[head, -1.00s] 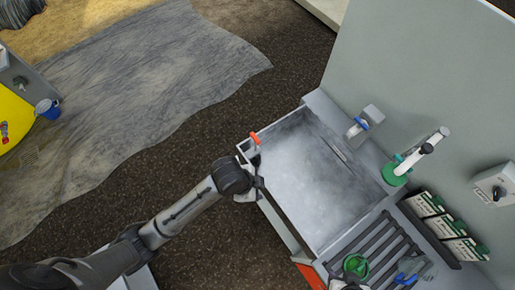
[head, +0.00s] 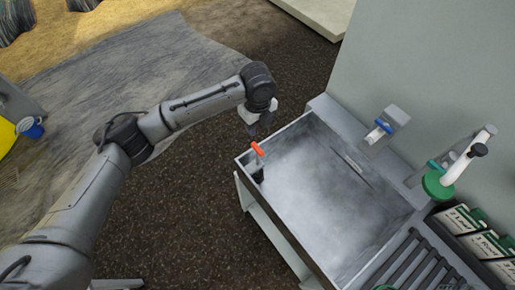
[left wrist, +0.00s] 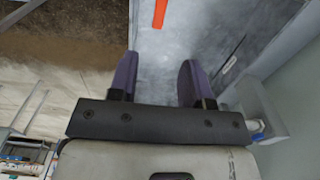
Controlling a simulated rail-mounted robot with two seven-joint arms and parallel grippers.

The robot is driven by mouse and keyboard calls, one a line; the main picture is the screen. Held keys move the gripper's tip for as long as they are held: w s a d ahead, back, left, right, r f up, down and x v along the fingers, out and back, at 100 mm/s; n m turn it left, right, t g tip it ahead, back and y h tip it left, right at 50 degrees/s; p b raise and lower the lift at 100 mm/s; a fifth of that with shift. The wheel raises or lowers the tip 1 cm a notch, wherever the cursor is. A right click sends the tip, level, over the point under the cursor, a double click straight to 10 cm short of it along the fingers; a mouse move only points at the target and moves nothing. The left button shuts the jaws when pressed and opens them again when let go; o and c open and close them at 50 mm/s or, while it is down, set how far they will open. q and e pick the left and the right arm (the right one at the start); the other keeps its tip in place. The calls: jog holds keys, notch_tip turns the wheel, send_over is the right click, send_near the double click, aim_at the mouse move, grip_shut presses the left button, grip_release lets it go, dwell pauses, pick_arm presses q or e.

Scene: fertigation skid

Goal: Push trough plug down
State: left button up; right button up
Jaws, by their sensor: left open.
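The trough plug shows as an orange-red handle (head: 257,149) on a dark post at the left corner of the grey trough (head: 283,227). My left gripper (head: 254,131) points down just behind and above the handle in the head view, seemingly apart from it. In the left wrist view the two dark purple fingers (left wrist: 156,75) are spread with nothing between them. The orange handle (left wrist: 160,13) shows beyond them at the top edge of that view. The plug's lower end is not clearly visible. My right gripper is not in view.
A blue-collared tap (head: 381,127) and a green-based white fitting (head: 440,184) stand along the trough's back side. A slatted rack (head: 412,268) lies at the lower right. A grey panel (head: 440,70) rises behind. The trough's middle is clear.

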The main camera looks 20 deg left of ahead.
aim_at(258, 148)
pick_arm(q)
notch_tip(258, 148, down, 13)
jog(key=shift+f, duration=0.15)
dwell(0.4)
jog(key=shift+c, duration=0.2)
grip_shut()
dwell(0.4)
